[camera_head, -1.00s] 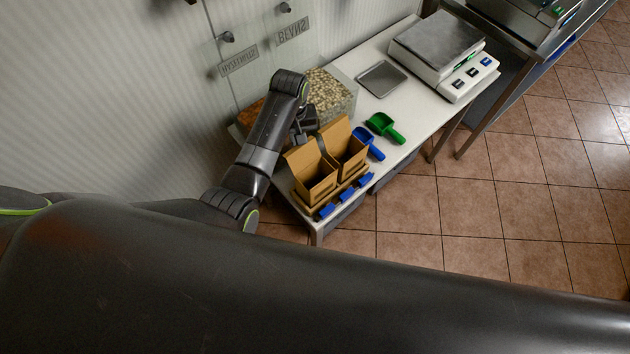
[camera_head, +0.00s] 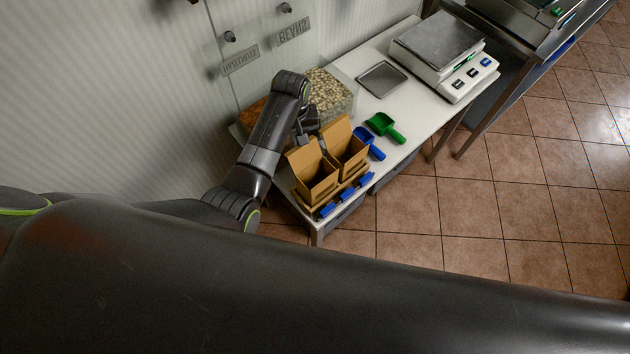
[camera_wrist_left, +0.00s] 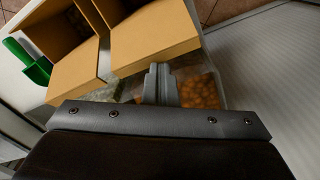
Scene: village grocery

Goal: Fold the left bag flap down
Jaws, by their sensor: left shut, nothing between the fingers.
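Two open brown paper bags stand side by side at the table's near end in the head view. The left bag (camera_head: 318,186) has its flap (camera_head: 304,157) standing up at the back; the right bag (camera_head: 352,160) has its flap (camera_head: 337,135) up too. My left gripper (camera_head: 309,133) is behind the flaps, partly hidden by them. In the left wrist view the shut, empty fingers (camera_wrist_left: 160,76) are close to the edge of the left bag's flap (camera_wrist_left: 155,38); I cannot tell whether they touch. My right gripper is not in view.
Behind are bins of beans (camera_head: 330,92) and a clear panel. A metal tray (camera_head: 382,78) and a scale (camera_head: 445,50) stand farther along.

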